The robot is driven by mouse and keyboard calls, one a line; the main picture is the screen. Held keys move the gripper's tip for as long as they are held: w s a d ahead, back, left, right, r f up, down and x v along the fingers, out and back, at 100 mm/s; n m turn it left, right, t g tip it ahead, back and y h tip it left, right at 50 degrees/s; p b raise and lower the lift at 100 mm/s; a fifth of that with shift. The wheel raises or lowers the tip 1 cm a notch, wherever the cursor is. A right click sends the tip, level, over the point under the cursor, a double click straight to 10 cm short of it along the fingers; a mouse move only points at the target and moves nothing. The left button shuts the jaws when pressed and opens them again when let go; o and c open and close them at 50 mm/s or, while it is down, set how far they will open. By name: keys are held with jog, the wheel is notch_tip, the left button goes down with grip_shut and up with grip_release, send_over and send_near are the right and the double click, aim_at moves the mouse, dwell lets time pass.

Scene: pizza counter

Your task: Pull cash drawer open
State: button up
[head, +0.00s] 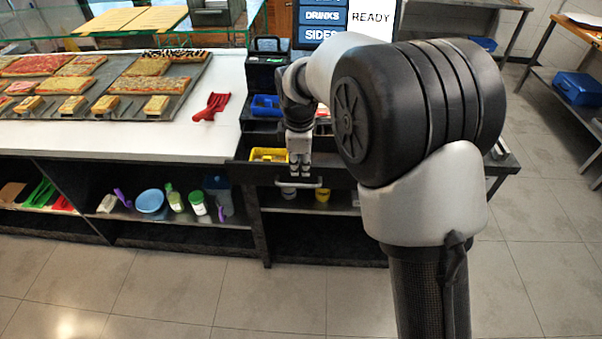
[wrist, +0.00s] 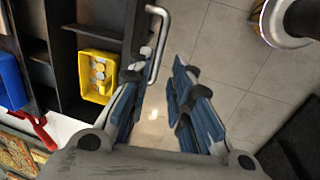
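The cash drawer's dark front (head: 265,173) is below the black unit at the right of the counter, with a pale bar handle (head: 298,183). The handle also shows in the wrist view (wrist: 160,40). A yellow tray with coins (wrist: 98,76) sits in a dark compartment behind the front, so the drawer's inside shows at least partly. My gripper (head: 300,170) points down at the handle. In the wrist view my gripper (wrist: 160,72) has its blue-padded fingers apart. The handle's near end is close to the left finger; contact is unclear.
A blue tray (head: 265,105) sits behind the yellow one. A red utensil (head: 211,106) and pizza trays (head: 160,78) lie on the white counter. Below are shelves with a blue bowl (head: 151,202) and bottles. The tiled floor (head: 270,300) in front is clear.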

jog(key=shift+s+r, duration=0.15)
jog(key=shift+r, duration=0.6)
jog(key=shift+s+r, duration=0.15)
jog(key=shift+r, duration=0.6)
jog(key=s+d+r+m+t, duration=0.1)
jog(key=s+d+r+m, duration=0.6)
jog(key=s+d+r, duration=0.45)
jog(key=s+d+f+m+b, duration=0.1)
jog(key=s+m, duration=0.4)
jog(key=s, duration=0.5)
jog(key=s+d+f+m+t+b, duration=0.1)
jog(key=s+d+f+m, duration=0.2)
jog(key=s, duration=0.7)
jog(key=shift+s+d+m, duration=0.15)
jog(key=shift+s+m, duration=0.15)
jog(key=shift+m, duration=0.9)
